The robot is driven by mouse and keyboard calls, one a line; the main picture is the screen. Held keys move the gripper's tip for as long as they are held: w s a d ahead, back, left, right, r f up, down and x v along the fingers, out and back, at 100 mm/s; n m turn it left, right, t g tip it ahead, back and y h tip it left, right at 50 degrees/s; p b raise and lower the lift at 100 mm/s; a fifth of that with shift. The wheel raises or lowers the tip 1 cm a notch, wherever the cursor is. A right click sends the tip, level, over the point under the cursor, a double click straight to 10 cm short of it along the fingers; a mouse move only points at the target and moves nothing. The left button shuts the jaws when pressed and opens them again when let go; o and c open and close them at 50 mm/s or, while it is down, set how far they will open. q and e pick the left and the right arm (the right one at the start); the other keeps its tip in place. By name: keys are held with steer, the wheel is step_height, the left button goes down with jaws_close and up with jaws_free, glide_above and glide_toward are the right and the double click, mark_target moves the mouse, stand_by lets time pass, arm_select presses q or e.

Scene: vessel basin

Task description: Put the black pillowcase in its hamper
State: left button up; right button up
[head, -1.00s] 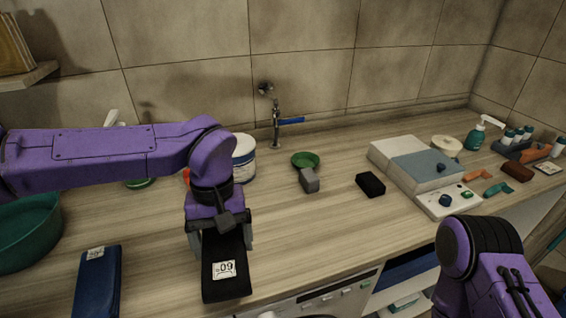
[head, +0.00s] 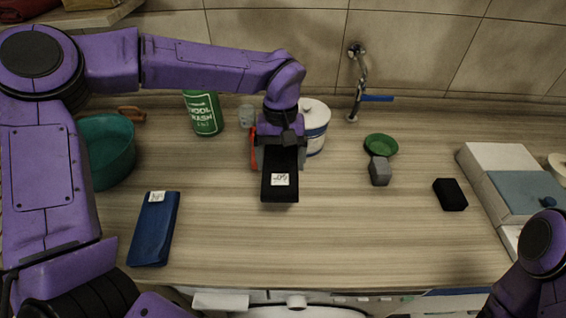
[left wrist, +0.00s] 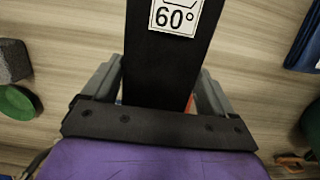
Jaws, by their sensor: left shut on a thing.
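The black pillowcase (head: 280,188) is a folded dark slab with a white tag; in the left wrist view the tag on the pillowcase (left wrist: 165,55) reads 60°. My left gripper (head: 280,158) is shut on its far end and holds it over the counter; I cannot tell how high. My right arm shows at the lower right of the head view, but its gripper is out of the picture. I see no hamper that I can make out in these frames.
A blue folded cloth (head: 154,230) with a tag lies at left on the counter. A teal basin (head: 106,150), a green wool wash bottle (head: 204,113) and a white tub (head: 314,125) stand behind. A grey block (head: 380,172), green dish (head: 381,145) and black block (head: 450,194) lie at right. The front middle is clear.

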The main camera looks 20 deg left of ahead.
mark_target(280, 161)
arm_select(q)
steer(key=w+f, duration=0.1)
steer(key=a+f, duration=0.1)
steer(key=shift+w+f+p, duration=0.35)
steer(key=shift+w+f, duration=0.05)
steer(key=shift+w+a+f, duration=0.1)
steer(key=shift+a+f, duration=0.05)
steer(key=shift+f, duration=0.2)
steer(key=f, duration=0.1)
steer(key=w+f, duration=0.1)
steer(key=f, duration=0.1)
steer(key=f+p, duration=0.1)
steer(key=shift+w+a+f, duration=0.2)
steer(key=shift+a+f, duration=0.05)
steer(key=shift+f, duration=0.05)
steer(key=shift+s, duration=0.1)
steer(key=shift+s, duration=0.1)
steer(key=o, duration=1)
steer(key=shift+f, duration=0.15)
